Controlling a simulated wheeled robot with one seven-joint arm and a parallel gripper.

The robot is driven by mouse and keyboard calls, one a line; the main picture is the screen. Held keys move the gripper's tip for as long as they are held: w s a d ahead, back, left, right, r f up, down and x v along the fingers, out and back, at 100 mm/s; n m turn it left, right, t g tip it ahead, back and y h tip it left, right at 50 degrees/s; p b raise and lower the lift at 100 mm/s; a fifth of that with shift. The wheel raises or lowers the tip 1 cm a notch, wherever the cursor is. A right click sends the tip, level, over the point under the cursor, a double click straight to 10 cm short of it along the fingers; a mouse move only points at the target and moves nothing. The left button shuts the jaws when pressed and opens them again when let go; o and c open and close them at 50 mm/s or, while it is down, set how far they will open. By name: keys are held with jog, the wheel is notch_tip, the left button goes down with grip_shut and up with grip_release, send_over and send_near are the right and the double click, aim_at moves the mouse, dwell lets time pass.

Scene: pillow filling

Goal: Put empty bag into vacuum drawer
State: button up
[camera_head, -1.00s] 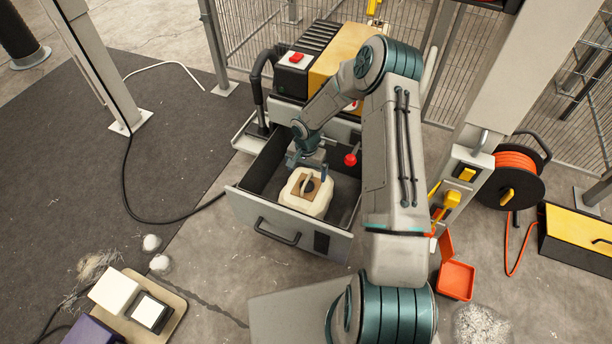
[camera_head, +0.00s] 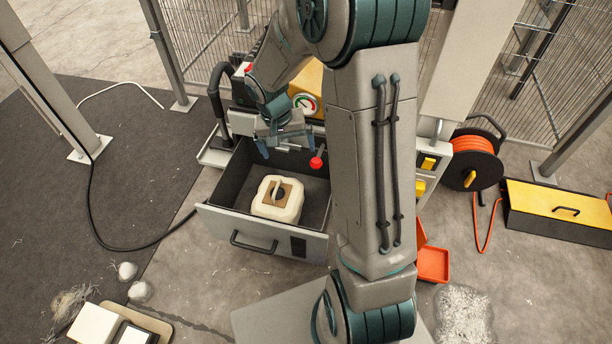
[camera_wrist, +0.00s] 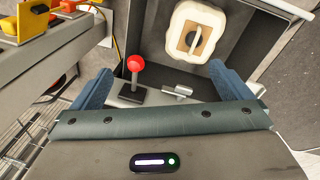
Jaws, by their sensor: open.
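The empty bag (camera_head: 277,211) is a cream, puffy square with a tan patch and a handle loop on top. It lies inside the open vacuum drawer (camera_head: 268,243), a grey box with dark inner walls and a black front handle. The bag also shows in the wrist view (camera_wrist: 187,48), with the drawer's floor around it. My gripper (camera_head: 287,151) is open and empty, above the back of the drawer and apart from the bag. Its two blue fingers stand wide apart in the wrist view (camera_wrist: 168,82).
A red-knobbed lever (camera_head: 317,162) stands at the drawer's back right, close to my gripper; it also shows in the wrist view (camera_wrist: 136,64). A gauge (camera_head: 305,103) sits on the machine behind. An orange tray (camera_head: 432,264) and a hose reel (camera_head: 474,160) are at the right.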

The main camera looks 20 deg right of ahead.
jog(key=s+a+r+n+y, duration=0.1)
jog(key=s+r, duration=0.4)
jog(key=s, duration=0.4)
jog(key=s+a+r+n+t, duration=0.1)
jog(key=s+r+n, duration=0.1)
jog(key=s+r, duration=0.4)
jog(key=s, duration=0.4)
jog(key=shift+r+n+y, duration=0.15)
jog(key=shift+n+y, duration=0.15)
jog(key=shift+y, duration=0.1)
